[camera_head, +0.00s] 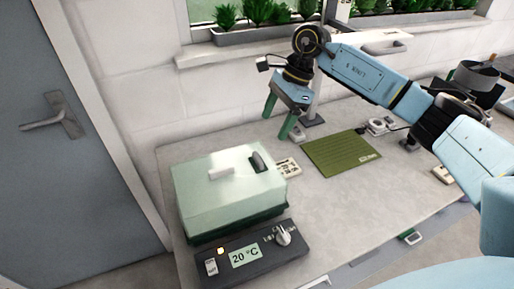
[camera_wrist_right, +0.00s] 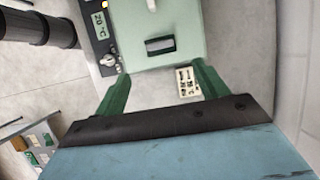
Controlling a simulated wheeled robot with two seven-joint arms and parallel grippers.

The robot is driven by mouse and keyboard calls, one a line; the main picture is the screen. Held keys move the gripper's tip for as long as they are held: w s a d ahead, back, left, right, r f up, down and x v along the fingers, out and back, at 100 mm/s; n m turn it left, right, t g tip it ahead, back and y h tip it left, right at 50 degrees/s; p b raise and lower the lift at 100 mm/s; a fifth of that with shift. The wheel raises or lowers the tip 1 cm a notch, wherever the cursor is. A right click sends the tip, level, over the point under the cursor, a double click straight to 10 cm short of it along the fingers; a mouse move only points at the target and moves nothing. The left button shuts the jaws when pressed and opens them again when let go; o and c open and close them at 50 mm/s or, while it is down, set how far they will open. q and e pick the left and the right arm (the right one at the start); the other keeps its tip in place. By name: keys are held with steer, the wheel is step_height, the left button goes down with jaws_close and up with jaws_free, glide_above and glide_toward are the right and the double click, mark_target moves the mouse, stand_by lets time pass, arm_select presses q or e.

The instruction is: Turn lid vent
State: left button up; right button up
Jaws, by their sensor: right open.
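A pale green lid (camera_head: 215,190) covers a box on the table's left part, with a white handle (camera_head: 221,172) on top. The lid vent (camera_head: 257,160) is a dark, raised piece near the lid's right end. In the right wrist view the vent (camera_wrist_right: 160,44) shows as a dark slot with a light middle, ahead of my fingers. My right gripper (camera_head: 279,116) is open and empty, above the table behind and to the right of the lid, apart from the vent. Its green fingers also spread apart in the right wrist view (camera_wrist_right: 160,82). My left gripper is not in view.
A dark control panel (camera_head: 250,255) reading 20 °C, with a white knob (camera_head: 283,236), lies before the box. Planters (camera_head: 262,32) stand on the sill behind.

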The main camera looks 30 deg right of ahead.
glide_above(258, 157)
steer(key=d, duration=0.2)
steer(key=f, duration=0.5)
steer(key=shift+s+d+f+p, duration=0.2)
steer(key=shift+f+p, duration=0.05)
steer(key=shift+p, duration=0.05)
steer(key=x, duration=0.4)
steer(key=shift+a+f, duration=0.1)
steer(key=shift+f, duration=0.2)
steer(key=shift+w+a+f, duration=0.1)
steer(key=shift+f, duration=0.15)
steer(key=shift+c, duration=0.6)
steer(key=c, duration=0.9)
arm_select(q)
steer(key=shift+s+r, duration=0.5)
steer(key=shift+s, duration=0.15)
arm_select(e)
steer(key=shift+o, duration=0.2)
